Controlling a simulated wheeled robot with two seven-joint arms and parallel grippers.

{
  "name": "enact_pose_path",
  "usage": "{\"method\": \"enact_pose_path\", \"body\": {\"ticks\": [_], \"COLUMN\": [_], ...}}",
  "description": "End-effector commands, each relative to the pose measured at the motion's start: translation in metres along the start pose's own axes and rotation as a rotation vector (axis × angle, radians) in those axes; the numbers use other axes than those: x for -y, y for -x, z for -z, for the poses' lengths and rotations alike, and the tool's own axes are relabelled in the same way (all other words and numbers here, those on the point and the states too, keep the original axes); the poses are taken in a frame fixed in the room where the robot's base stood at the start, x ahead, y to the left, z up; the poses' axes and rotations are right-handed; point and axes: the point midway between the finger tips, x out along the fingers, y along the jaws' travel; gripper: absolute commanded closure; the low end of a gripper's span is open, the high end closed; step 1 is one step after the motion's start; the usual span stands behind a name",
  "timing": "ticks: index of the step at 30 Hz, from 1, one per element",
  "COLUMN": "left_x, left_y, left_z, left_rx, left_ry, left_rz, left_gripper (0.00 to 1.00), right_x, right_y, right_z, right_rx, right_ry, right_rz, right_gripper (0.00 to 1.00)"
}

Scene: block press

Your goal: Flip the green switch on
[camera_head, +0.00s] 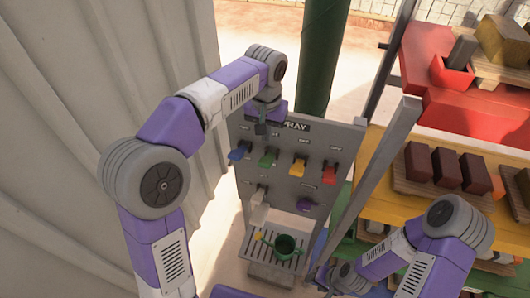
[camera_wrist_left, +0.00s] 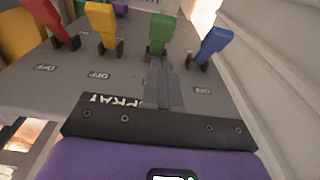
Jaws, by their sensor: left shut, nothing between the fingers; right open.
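The green switch (camera_head: 268,157) is on the upright grey panel (camera_head: 318,140), between the blue switch (camera_head: 238,153) and the yellow switch (camera_head: 298,167). My left gripper (camera_head: 261,128) is shut and empty, just above the green switch. In the left wrist view the green switch (camera_wrist_left: 160,34) stands just beyond the closed fingertips (camera_wrist_left: 163,80); whether they touch it I cannot tell. The gripper hides the label by the green switch. My right gripper (camera_head: 320,277) is open, low by the panel's right side.
A red switch (camera_head: 329,174) sits right of the yellow one. A purple knob (camera_head: 305,204) is below. A green watering can (camera_head: 286,246) stands on the grate. A corrugated wall (camera_head: 90,70) is at left; shelves with dark blocks (camera_head: 446,166) are at right.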

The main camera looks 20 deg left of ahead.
Motion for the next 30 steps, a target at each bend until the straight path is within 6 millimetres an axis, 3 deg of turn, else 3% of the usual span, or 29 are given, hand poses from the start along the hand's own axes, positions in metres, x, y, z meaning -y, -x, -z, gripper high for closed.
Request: {"method": "enact_pose_path", "body": {"ticks": [4, 12, 30], "left_x": [0.0, 0.0, -0.002], "left_y": [-0.033, -0.055, -0.061], "left_z": [-0.002, -0.018, -0.022], "left_rx": [0.004, 0.0, -0.006], "left_ry": [-0.001, 0.0, -0.004], "left_rz": [0.001, -0.001, -0.001], "left_gripper": [1.0, 1.0, 1.0], "right_x": [-0.001, -0.001, -0.002], "right_y": [-0.002, -0.003, -0.005], "right_z": [0.0, 0.0, 0.0], "right_rx": [0.0, 0.0, 0.0], "right_ry": [0.0, 0.0, 0.0], "right_rz": [0.0, 0.0, 0.0], "right_gripper": [0.54, 0.54, 0.54]}}
